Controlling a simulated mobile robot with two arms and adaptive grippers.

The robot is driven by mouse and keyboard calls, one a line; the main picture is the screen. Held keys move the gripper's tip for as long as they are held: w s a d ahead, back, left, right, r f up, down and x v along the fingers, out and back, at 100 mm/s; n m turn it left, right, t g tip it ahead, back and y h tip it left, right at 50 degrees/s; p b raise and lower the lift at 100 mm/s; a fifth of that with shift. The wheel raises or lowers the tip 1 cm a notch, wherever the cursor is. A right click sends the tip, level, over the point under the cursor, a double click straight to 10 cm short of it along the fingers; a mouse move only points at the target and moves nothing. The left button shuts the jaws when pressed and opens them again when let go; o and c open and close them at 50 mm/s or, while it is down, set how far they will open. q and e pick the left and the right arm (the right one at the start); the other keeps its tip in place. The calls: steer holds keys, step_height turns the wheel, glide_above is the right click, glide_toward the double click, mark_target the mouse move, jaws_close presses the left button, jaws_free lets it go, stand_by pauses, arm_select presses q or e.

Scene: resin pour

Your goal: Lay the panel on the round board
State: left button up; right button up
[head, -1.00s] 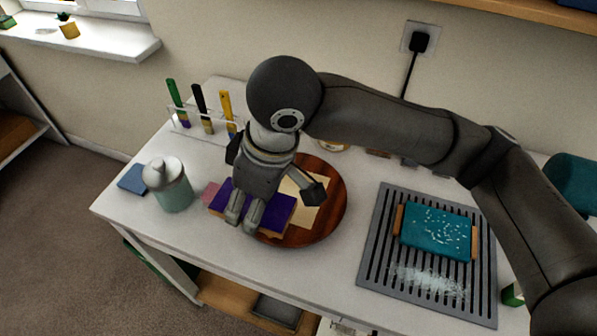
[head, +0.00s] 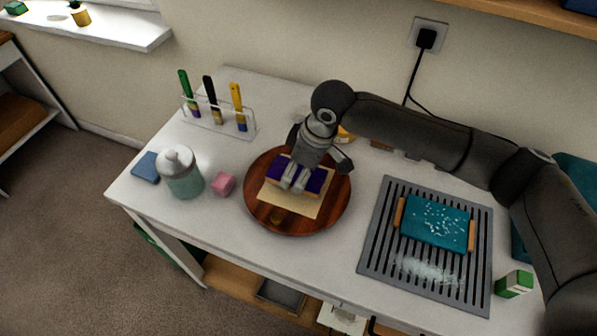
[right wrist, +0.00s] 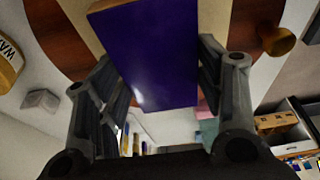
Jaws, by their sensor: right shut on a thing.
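My right gripper (head: 293,182) is shut on a purple-faced panel (head: 317,181) with a wooden edge. It holds the panel over the brown round board (head: 262,212), above a cream sheet (head: 290,202) lying on the board. I cannot tell whether the panel touches the sheet. In the right wrist view the purple panel (right wrist: 155,55) fills the space between the fingers, with the board (right wrist: 52,35) behind it. A teal panel (head: 436,222) with wooden ends and pale specks lies on the grey slatted rack (head: 368,245) at the right. My left gripper is not in view.
A lidded jar (head: 182,178), a pink block (head: 223,184) and a blue pad (head: 147,167) stand left of the board. A brush rack (head: 222,125) is behind them. A green and white box (head: 514,284) is at the right. The table front left is clear.

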mark_target(312, 179)
steer(key=shift+f, duration=0.85)
steer(key=shift+a+f, duration=0.1)
steer(key=shift+f, duration=0.05)
steer(key=o, duration=1.1)
steer(key=b+v, duration=0.1)
steer(key=v, duration=1.1)
steer(key=shift+s, duration=0.1)
